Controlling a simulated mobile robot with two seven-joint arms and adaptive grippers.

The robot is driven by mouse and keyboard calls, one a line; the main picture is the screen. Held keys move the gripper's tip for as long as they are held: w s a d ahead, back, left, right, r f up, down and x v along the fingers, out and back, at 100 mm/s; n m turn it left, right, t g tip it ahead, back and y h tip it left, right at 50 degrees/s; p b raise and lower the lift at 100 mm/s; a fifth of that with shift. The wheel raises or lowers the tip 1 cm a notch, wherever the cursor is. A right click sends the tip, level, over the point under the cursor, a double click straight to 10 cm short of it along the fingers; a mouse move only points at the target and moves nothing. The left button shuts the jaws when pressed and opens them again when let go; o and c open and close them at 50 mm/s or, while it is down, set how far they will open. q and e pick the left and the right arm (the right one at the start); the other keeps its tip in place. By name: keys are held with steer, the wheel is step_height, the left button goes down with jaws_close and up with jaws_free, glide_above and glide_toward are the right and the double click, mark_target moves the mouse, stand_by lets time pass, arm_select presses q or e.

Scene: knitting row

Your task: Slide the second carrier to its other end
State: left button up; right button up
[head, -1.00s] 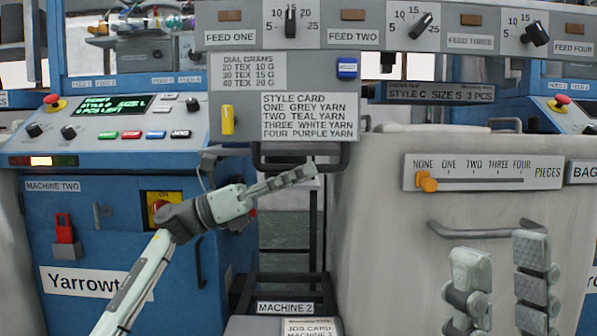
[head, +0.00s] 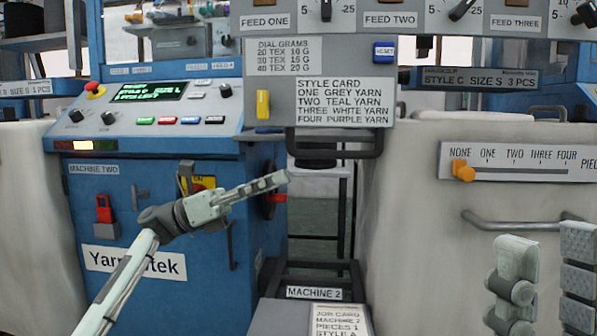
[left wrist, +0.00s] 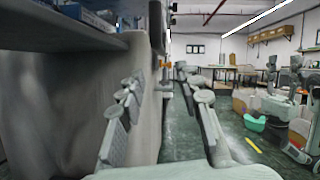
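No carrier can be picked out for sure. Behind the window of machine two, at the top left of the head view, small coloured parts (head: 160,17) sit on a bar, too small to tell apart. My left gripper (head: 283,182) is in front of the blue machine two (head: 150,215), pointing right, seen side-on. In the left wrist view its fingers (left wrist: 163,108) stand apart with nothing between them. My right gripper (head: 548,275) is at the lower right, its two fingers apart and empty, in front of the grey machine's side.
A grey panel with FEED labels, a style card (head: 344,101), a yellow switch (head: 263,104) and a blue reset button (head: 384,52) hangs above. An orange slider knob (head: 463,170) stands at NONE. A metal handle (head: 525,222) juts out below it. A job card stand (head: 310,320) is low in front.

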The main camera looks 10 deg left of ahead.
arm_select(q)
steer(key=shift+a+f, duration=0.2)
steer(key=shift+a, duration=0.3)
